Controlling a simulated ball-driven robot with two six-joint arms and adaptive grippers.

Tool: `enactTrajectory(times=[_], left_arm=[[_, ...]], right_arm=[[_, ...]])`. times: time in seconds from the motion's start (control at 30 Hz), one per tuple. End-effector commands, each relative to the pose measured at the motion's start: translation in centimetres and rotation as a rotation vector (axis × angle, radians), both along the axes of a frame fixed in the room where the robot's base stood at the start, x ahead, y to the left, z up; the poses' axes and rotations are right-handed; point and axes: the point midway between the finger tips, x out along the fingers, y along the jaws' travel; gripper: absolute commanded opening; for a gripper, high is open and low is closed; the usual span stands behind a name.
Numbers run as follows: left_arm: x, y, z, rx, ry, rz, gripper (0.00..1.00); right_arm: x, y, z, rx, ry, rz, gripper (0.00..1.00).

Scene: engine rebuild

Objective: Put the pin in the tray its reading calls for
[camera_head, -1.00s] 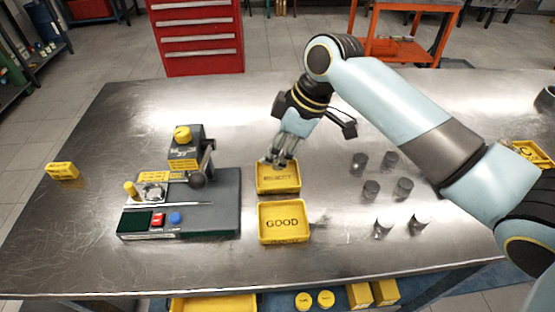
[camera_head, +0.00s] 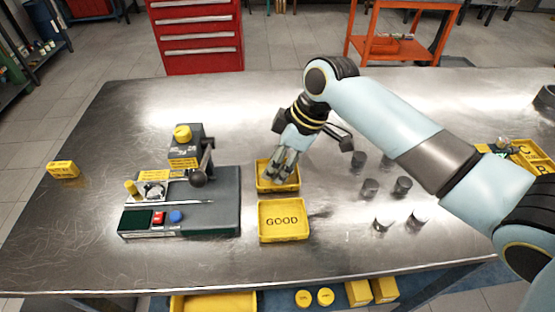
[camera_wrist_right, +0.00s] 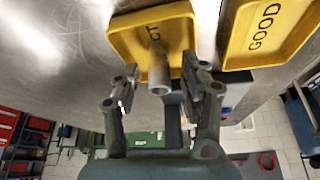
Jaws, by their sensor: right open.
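My right gripper (camera_head: 278,176) is at the yellow reject tray (camera_head: 263,188) in the head view, its fingers covering most of the tray's lettering. The right wrist view shows its two fingers apart, with a grey cylindrical pin (camera_wrist_right: 158,72) between them and a gap on each side. The pin stands out from the floor of the reject tray (camera_wrist_right: 128,30), beside the letters "CT". The yellow GOOD tray (camera_head: 284,234) looks empty and lies just in front. The gauge (camera_head: 187,165) stands left on its dark base; its reading is not legible. My left gripper is out of view.
Several dark and metal cylinders (camera_head: 370,188) stand right of the trays, under my right arm. A small yellow block (camera_head: 63,169) lies at the left. A yellow bin (camera_head: 530,155) is at the far right. The table's front left is clear.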

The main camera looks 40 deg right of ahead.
Motion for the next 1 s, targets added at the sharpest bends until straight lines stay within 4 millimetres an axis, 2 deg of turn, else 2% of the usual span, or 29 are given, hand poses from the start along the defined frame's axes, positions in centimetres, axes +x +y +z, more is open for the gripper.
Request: enactTrajectory(times=[0.17, 0.27, 0.5, 0.7, 1.0], left_arm=[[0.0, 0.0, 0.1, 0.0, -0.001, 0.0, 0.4], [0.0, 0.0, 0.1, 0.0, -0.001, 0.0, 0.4], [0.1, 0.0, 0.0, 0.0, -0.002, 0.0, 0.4], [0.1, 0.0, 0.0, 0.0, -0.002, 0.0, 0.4], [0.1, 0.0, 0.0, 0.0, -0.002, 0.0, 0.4]], right_arm=[[-0.1, -0.3, 1.0, -0.002, -0.003, 0.001, 0.44], [-0.6, -0.8, 2.6, -0.003, -0.004, 0.001, 0.44], [-2.0, -2.4, 7.7, -0.005, -0.004, 0.002, 0.44], [-2.8, -3.3, 10.5, -0.004, -0.001, 0.001, 0.44], [-3.1, -3.4, 11.4, 0.0, 0.0, 0.0, 0.44]])
